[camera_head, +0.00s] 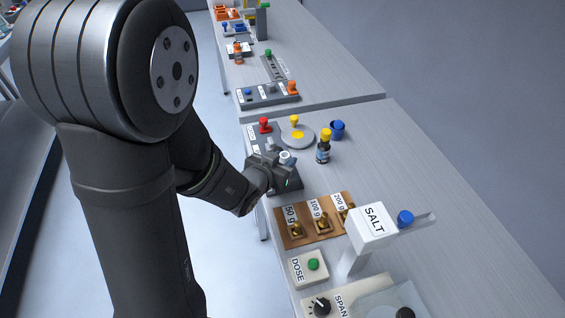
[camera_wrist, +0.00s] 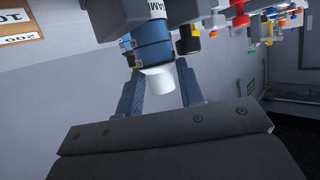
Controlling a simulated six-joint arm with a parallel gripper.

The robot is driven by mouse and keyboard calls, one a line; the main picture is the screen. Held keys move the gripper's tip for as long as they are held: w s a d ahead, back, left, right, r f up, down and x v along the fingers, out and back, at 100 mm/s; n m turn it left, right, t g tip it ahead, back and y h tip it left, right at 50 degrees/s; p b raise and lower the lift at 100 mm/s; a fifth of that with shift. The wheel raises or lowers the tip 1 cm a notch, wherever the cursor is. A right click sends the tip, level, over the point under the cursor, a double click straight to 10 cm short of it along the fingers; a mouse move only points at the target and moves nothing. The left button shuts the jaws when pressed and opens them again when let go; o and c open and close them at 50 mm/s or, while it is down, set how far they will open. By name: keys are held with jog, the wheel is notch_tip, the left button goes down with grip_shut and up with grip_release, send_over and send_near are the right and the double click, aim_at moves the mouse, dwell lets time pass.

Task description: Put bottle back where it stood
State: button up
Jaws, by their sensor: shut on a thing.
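A dark bottle with a yellow cap (camera_head: 323,150) stands just right of my gripper. Behind are a round grey dish (camera_head: 298,137), a blue cup (camera_head: 338,130) and a red knob (camera_head: 265,125). The brown weight board (camera_head: 288,231) and SALT hopper (camera_head: 371,226) are nearer. The right side of the bench is clear.

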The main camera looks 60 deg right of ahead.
jog(key=shift+r, duration=1.5)
jog(key=s+a+r, duration=0.3)
jog(key=s+r, duration=0.4)
jog(key=s, duration=0.4)
jog(key=d+f+m+g, duration=0.2)
jog(key=d+m+g, duration=0.1)
jog(key=d, duration=0.5)
jog(key=shift+s+d+f, duration=0.1)
jog(key=shift+d+f, duration=0.05)
jog(key=shift+f, duration=2.35)
jog(key=shift+s+d+f, duration=0.1)
jog(key=shift+f, duration=2.4)
jog(key=shift+f, duration=0.15)
jog(key=o, duration=1.1)
